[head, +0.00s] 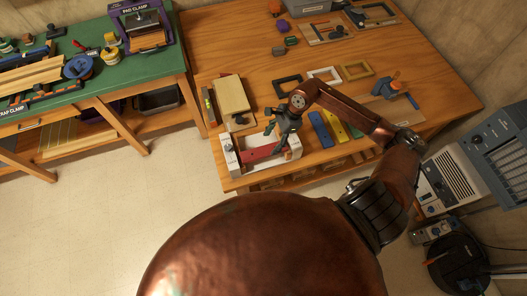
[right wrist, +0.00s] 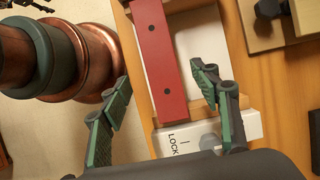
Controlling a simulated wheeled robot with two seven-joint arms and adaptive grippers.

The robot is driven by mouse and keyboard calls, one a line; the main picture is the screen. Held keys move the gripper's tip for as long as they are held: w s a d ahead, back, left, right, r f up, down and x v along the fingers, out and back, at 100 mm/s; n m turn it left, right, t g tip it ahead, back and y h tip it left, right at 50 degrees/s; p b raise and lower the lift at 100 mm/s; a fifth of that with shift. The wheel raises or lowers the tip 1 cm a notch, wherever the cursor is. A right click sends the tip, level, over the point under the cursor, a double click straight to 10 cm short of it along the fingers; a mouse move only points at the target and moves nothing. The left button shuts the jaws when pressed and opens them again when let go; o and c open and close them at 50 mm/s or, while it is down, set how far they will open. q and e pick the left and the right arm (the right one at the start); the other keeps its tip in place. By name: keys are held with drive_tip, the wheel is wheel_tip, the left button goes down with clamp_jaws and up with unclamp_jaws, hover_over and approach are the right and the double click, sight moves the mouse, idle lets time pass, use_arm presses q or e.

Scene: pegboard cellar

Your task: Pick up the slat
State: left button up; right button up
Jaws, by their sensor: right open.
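The slat is a flat red bar with two dark holes, in a white fixture at the near left corner of the wooden table; I see the slat in the head view (head: 264,152) and in the right wrist view (right wrist: 158,55). The white fixture (right wrist: 240,126) is marked LOCK and has a grey knob. My right gripper (head: 283,130) is over the fixture, partly hiding it and the slat. In the right wrist view my right gripper (right wrist: 164,84) is open, its fingers either side of the slat's near end, apart from it. My left gripper is out of view.
A beige block (head: 232,95) stands just behind the fixture. Blue and yellow pieces (head: 320,128) lie to its right, and small frames (head: 324,75) lie farther back. A green bench (head: 60,95) with clamps is at left. Pale floor lies between.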

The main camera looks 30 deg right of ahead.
sight(264, 151)
drive_tip(key=x, duration=0.6)
drive_tip(key=shift+w+a, duration=0.15)
drive_tip(key=shift+a, duration=0.15)
drive_tip(key=shift+c, duration=0.2)
drive_tip(key=c, duration=1.3)
